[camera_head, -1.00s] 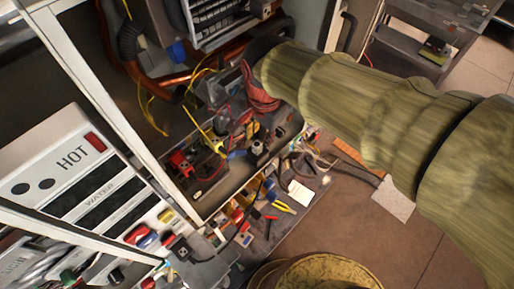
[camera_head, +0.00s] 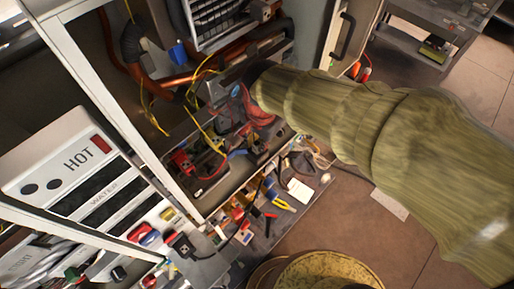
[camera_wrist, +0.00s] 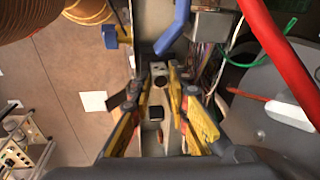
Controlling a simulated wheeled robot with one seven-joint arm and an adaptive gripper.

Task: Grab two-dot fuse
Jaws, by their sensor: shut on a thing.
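In the wrist view, my gripper (camera_wrist: 159,82) has its two yellow-and-dark fingers closed on either side of a small pale block, which I take to be the two-dot fuse (camera_wrist: 158,69). Dark round marks show on pale surfaces between the fingers, but I cannot tell which of them belong to the fuse. In the head view, my gripper (camera_head: 236,108) is down in the open heater cabinet (camera_head: 112,110), at the end of my sleeved arm. The fuse cannot be made out there.
A red cable (camera_wrist: 275,45) and a blue piece (camera_wrist: 174,28) lie close to the fingers. Copper pipes (camera_head: 190,78) and yellow wires cross the cabinet. A cluttered tool shelf (camera_head: 262,228) stands in front. Bare floor (camera_head: 350,225) lies to the right.

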